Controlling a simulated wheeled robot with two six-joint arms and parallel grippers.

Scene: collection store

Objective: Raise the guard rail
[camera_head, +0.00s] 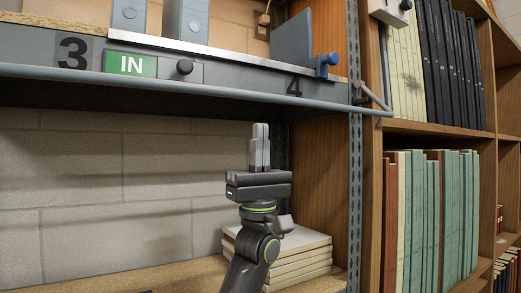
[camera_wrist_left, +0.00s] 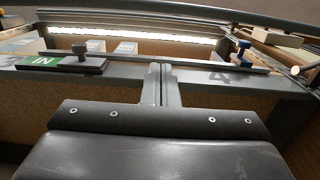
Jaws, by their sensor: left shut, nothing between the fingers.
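The guard rail (camera_head: 225,92) is a grey bar running along the front of the upper shelf, low against its lower edge in the head view. Its right end meets a short slanted arm (camera_head: 374,95) at the wooden upright. My left gripper (camera_head: 260,128) points up below the rail, left of the number 4, shut and empty. In the picture its tips sit a little under the bar, with a visible gap. The left wrist view shows its closed fingers (camera_wrist_left: 160,85) before the shelf front; I cannot tell there how near the rail is. My right gripper is not in view.
A blue clamp knob (camera_head: 327,64) is at the right. Grey boxes (camera_head: 186,20) stand on the shelf. Books (camera_head: 300,262) lie stacked below, behind my arm. Bookshelves fill the right side.

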